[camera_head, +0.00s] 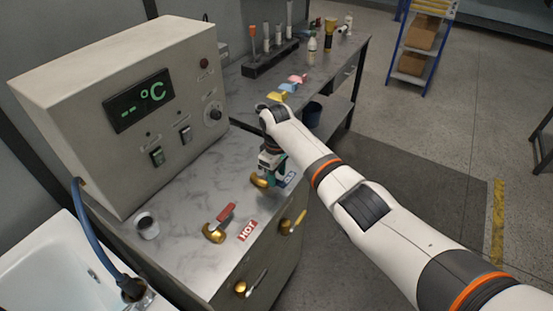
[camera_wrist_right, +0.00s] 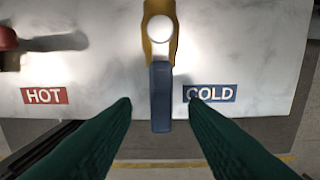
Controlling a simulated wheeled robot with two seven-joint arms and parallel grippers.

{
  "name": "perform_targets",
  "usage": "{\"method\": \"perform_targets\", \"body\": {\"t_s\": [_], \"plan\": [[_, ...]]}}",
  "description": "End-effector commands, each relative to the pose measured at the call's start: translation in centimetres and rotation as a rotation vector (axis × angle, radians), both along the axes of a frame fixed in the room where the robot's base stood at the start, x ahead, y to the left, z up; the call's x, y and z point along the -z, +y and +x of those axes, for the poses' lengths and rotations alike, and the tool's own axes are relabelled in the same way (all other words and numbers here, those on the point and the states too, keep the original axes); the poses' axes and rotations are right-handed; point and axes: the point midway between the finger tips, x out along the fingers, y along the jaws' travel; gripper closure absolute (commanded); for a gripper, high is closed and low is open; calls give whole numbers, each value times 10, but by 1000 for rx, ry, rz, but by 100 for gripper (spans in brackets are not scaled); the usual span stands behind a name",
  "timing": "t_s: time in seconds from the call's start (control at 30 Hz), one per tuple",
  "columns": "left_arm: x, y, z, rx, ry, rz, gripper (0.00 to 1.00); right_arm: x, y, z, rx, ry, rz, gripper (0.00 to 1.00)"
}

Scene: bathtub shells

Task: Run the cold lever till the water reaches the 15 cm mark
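The cold lever has a brass base (camera_head: 259,181) on the marble counter, next to the blue COLD label (camera_head: 287,179). In the right wrist view its blue handle (camera_wrist_right: 160,90) points toward my gripper. My right gripper (camera_head: 273,178) is over it; its green fingers (camera_wrist_right: 160,104) are open, one on each side of the handle, with gaps showing. The hot lever (camera_head: 221,217), red on brass, sits beside the HOT label (camera_head: 247,231). The white tub (camera_head: 45,272) shows only partly at lower left; no water level or 15 cm mark is visible. My left gripper is out of view.
A control box (camera_head: 130,110) with a "-- °C" display (camera_head: 139,101) stands behind the levers. A blue hose (camera_head: 92,235) runs down to the tub's rim. A small cup (camera_head: 147,226) stands on the counter. Colored items (camera_head: 286,87) lie further back.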

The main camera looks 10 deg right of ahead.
Motion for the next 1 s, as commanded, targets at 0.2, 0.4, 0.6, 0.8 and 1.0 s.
{"method": "perform_targets", "body": {"t_s": [0.2, 0.4, 0.6, 0.8, 1.0], "plan": [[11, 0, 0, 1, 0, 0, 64, -45, 0, 2, -1, -8, 3, 60], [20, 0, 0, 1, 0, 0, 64, -83, 0, 1, 1, -6, 1, 60], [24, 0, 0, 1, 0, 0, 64, -102, 1, 0, 1, -3, 1, 60], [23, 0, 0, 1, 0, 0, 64, -105, 1, 0, 1, -2, 1, 60], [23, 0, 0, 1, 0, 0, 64, -100, 1, -2, 2, -2, 4, 60]]}}
